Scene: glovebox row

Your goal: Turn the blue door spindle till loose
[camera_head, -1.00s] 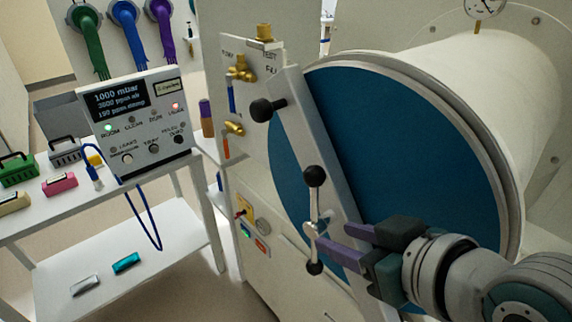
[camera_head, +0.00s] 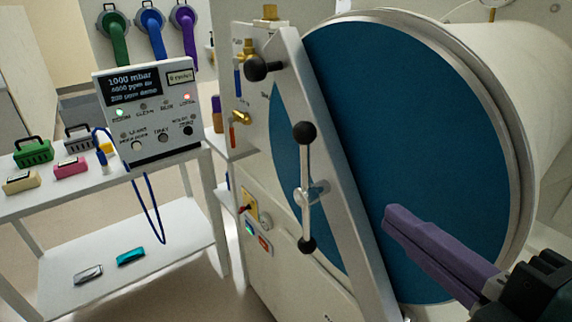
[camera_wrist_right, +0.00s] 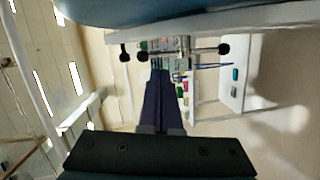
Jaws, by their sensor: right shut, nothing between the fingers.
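The round blue door (camera_head: 400,140) stands at the end of a white cylinder, with a grey bar (camera_head: 338,190) across it. The spindle (camera_head: 305,196) sits on this bar, a metal crossbar with a black ball at each end, standing nearly upright. It also shows in the right wrist view (camera_wrist_right: 184,48), beyond the fingertips. My right gripper (camera_head: 392,217) is shut and empty, in front of the blue door, to the right of the spindle and apart from it. Its purple fingers show in the right wrist view (camera_wrist_right: 160,85). My left gripper is not in view.
A panel with brass valves (camera_head: 242,118) stands left of the door. Further left, a white table (camera_head: 95,190) holds a control box (camera_head: 150,115) and small coloured cases. A blue cable (camera_head: 150,215) hangs from it.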

